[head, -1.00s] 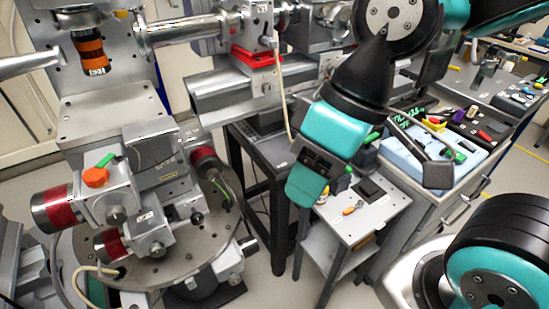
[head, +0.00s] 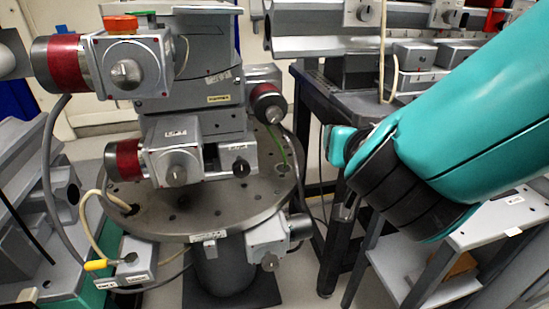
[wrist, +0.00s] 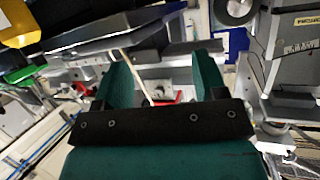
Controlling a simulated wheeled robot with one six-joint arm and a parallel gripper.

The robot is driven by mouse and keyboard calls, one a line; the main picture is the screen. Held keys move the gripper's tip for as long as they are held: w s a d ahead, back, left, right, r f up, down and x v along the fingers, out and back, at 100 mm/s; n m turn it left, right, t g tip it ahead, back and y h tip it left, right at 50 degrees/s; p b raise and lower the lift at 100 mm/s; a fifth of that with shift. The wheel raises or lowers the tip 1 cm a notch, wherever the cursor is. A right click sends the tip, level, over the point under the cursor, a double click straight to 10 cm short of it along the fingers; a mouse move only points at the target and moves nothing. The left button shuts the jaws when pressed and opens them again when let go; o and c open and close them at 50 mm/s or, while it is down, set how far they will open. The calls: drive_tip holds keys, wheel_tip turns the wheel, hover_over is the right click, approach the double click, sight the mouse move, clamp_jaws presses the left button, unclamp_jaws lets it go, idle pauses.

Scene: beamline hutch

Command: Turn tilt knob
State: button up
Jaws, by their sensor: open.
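Several metal knobs sit on a grey motorised stage (head: 195,100) in the head view: an upper knob (head: 126,74), a lower front knob (head: 180,172), a small knob (head: 240,168) beside it, and one (head: 270,262) below the round plate. Their labels are too small to read, so I cannot tell which is the tilt knob. My gripper (wrist: 164,78) is open and empty in the wrist view, its two green fingers apart. In the head view my arm reaches in from the right and ends to the right of the stage, touching no knob. Its fingers are mostly hidden there.
The stage stands on a round perforated plate (head: 215,215) with loose cables around it. A rail bench (head: 330,45) is at the back right. A grey side table (head: 500,222) stands at the lower right. A small grey box (head: 130,262) is at the lower left.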

drive_tip(key=s+a+f+n+t+y+b, duration=0.1)
drive_tip(key=a+f+n+t+y+b, duration=0.3)
drive_tip(key=a, duration=0.4)
drive_tip(key=p, duration=0.5)
approach(275, 117)
drive_tip(key=shift+m+g+y, duration=0.3)
drive_tip(key=shift+y, duration=0.1)
drive_tip(key=x, duration=1)
drive_tip(key=shift+w+d+r, duration=0.1)
drive_tip(key=shift+d+r, duration=0.1)
drive_tip(key=shift+d, duration=0.1)
drive_tip(key=c, duration=0.9)
drive_tip(key=shift+a, duration=0.2)
drive_tip(key=shift+d, duration=0.15)
